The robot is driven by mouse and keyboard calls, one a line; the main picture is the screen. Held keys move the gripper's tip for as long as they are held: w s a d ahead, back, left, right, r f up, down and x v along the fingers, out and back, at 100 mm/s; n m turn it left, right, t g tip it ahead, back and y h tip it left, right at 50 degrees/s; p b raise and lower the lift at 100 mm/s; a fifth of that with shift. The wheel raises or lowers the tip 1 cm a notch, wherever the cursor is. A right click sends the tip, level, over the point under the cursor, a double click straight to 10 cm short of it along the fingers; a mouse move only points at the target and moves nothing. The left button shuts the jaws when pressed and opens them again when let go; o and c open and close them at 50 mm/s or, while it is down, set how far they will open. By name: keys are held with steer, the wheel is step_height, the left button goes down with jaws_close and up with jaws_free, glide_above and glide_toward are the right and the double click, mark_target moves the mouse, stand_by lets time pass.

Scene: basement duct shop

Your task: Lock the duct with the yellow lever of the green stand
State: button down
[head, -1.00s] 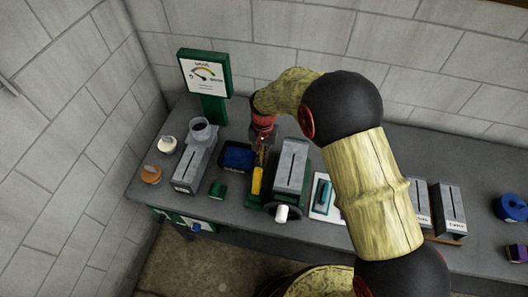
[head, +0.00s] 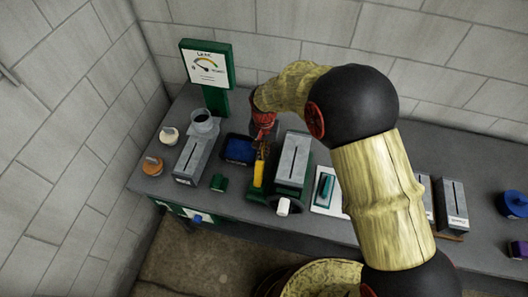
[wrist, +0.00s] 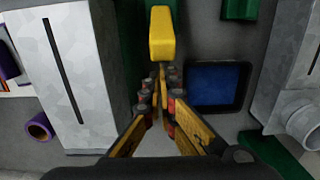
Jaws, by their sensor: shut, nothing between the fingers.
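The yellow lever (head: 259,173) stands on the left side of the green stand (head: 257,194), beside a grey slotted duct (head: 294,160). In the wrist view the lever (wrist: 161,34) is a yellow bar at the top centre, just beyond my fingertips. The duct (wrist: 75,75) fills the left there. My gripper (head: 260,152) is just behind the lever in the head view. In the wrist view its fingers (wrist: 160,78) come together and hold nothing. I cannot tell whether the fingertips touch the lever.
A blue tray (head: 239,151) and small green block (head: 218,183) lie left of the lever.

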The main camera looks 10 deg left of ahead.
mark_target(261, 162)
steer(key=shift+s+r, duration=0.1)
steer(key=shift+s, duration=0.1)
steer(key=s+t+b, duration=0.1)
steer(key=s+b, duration=0.1)
steer(key=b, duration=0.1)
steer(key=s+r+t+b, duration=0.1)
steer(key=t+b, duration=0.1)
steer(key=b, duration=0.1)
steer(key=shift+s+a+r+t+b, duration=0.1)
steer(key=shift+s+a+t+b, duration=0.05)
steer(key=shift+s+t+b, duration=0.2)
steer(key=s+t+b, duration=0.4)
steer(key=s+b, duration=0.3)
steer(key=b, duration=1.4)
steer(key=shift+s+a+r+t+h, duration=0.3)
steer(key=shift+r+t, duration=0.05)
steer(key=shift+s+f, duration=0.1)
